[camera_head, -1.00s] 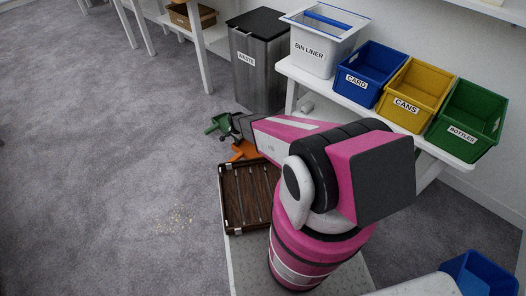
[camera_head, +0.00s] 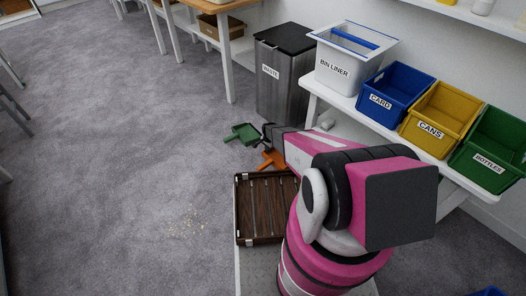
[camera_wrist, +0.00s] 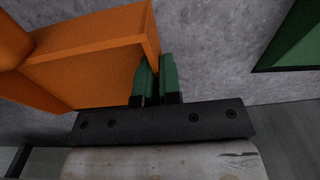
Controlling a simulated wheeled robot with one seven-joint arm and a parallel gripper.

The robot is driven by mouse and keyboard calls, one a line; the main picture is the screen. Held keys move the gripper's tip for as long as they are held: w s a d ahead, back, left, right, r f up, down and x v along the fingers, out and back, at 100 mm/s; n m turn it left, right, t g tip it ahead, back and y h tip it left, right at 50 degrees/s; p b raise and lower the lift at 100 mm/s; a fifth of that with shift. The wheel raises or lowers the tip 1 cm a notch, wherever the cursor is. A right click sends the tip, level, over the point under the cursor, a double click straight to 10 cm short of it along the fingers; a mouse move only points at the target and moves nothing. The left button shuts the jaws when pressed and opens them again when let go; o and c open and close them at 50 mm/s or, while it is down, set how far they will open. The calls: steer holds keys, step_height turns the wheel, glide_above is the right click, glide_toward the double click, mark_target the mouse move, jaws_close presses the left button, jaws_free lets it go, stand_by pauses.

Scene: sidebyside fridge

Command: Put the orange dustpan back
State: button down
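The orange dustpan (camera_head: 273,158) lies low at the floor beside my tray, partly hidden by my arm. In the wrist view its orange body (camera_wrist: 95,60) fills the left side. My gripper (camera_wrist: 159,60) has its green fingertips close together at the dustpan's right edge, one on each side of the thin orange wall. It looks shut on that wall. In the head view the gripper (camera_head: 267,143) is at the end of the pink arm, just above the dustpan.
A green dustpan (camera_head: 242,133) lies on the floor left of my gripper; its edge shows in the wrist view (camera_wrist: 287,40). A grey waste bin (camera_head: 283,80) stands behind. A white bench (camera_head: 335,105) with labelled boxes runs right. Crumbs (camera_head: 190,222) lie on the open carpet left.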

steer(key=shift+w+d+f, duration=0.1)
steer(key=shift+f, duration=0.9)
steer(key=shift+w+d+f, duration=0.1)
steer(key=shift+f, duration=0.85)
steer(key=shift+f, duration=0.1)
steer(key=c, duration=1.3)
jaws_free()
steer(key=shift+f, duration=0.1)
steer(key=r, duration=1.1)
steer(key=shift+s+d, duration=0.1)
steer(key=shift+s, duration=0.25)
steer(key=s+d+r+n, duration=0.1)
steer(key=s+r+n, duration=0.2)
steer(key=s+r, duration=0.6)
steer(key=s+d+r+n, duration=0.2)
steer(key=s+r+n, duration=0.2)
steer(key=s+r, duration=0.6)
steer(key=s+d+r+n, duration=0.1)
steer(key=s+r+n, duration=0.2)
steer(key=s+r, duration=0.6)
step_height(320, 180, up, 15)
steer(key=shift+s+d+f+n, duration=0.15)
steer(key=shift+s+d+n, duration=0.1)
steer(key=shift+s+n, duration=0.15)
